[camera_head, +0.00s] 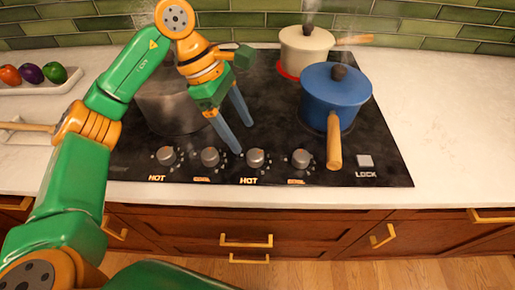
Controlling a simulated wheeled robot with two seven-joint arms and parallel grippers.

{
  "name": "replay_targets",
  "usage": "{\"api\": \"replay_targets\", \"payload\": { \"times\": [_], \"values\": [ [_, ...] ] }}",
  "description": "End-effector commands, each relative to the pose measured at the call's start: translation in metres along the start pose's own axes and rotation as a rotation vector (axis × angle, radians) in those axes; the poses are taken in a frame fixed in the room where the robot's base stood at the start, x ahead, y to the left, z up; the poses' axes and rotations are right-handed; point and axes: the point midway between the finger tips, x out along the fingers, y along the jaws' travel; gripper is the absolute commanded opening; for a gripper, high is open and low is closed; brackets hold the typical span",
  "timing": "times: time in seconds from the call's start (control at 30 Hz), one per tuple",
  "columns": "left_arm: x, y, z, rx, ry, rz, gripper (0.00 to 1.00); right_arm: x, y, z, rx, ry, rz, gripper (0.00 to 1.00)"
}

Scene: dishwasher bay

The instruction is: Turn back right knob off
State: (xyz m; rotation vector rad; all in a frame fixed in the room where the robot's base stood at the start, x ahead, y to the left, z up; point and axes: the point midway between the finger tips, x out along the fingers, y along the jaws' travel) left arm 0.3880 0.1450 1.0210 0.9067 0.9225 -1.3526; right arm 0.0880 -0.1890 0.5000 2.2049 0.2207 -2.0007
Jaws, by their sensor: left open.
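The black stovetop (386,140) has a row of several grey knobs along its front edge. From left they are a first knob (166,156) over "HOT", a second knob (210,157), a third knob (256,158) over "HOT", and a fourth knob (301,158). The labels under the second and fourth look like "COOL". The back right burner (286,72) glows red under a cream pot (306,50). My left gripper (244,137) is open and empty, pointing down with its blue-grey fingers just behind the second and third knobs. My right gripper is out of view.
A blue lidded pot (335,95) stands front right, its wooden handle reaching toward the front edge beside the fourth knob. A grey pot (168,105) is partly behind my arm. A LOCK button (365,160) is at right. The right counter (455,130) is clear.

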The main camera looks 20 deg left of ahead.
Motion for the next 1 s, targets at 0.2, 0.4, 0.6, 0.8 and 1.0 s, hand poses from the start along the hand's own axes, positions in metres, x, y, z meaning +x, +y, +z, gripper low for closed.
{"api": "replay_targets", "payload": {
  "times": [0.2, 0.4, 0.6, 0.8, 1.0],
  "values": [
    [0.036, -0.001, 0.001, -0.001, 0.0, -0.007, 0.78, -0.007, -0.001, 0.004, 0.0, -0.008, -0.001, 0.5],
    [0.066, -0.001, 0.001, 0.0, -0.001, -0.003, 0.78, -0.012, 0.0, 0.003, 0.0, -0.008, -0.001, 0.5],
    [0.071, 0.0, 0.001, 0.001, -0.002, -0.001, 0.78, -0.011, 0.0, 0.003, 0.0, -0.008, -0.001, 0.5],
    [0.071, 0.0, 0.001, 0.0, -0.002, -0.001, 0.43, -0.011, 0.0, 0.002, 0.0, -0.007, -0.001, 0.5],
    [0.07, 0.0, 0.001, 0.0, -0.002, -0.001, 0.0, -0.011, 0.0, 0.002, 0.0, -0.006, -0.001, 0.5]
  ]
}}
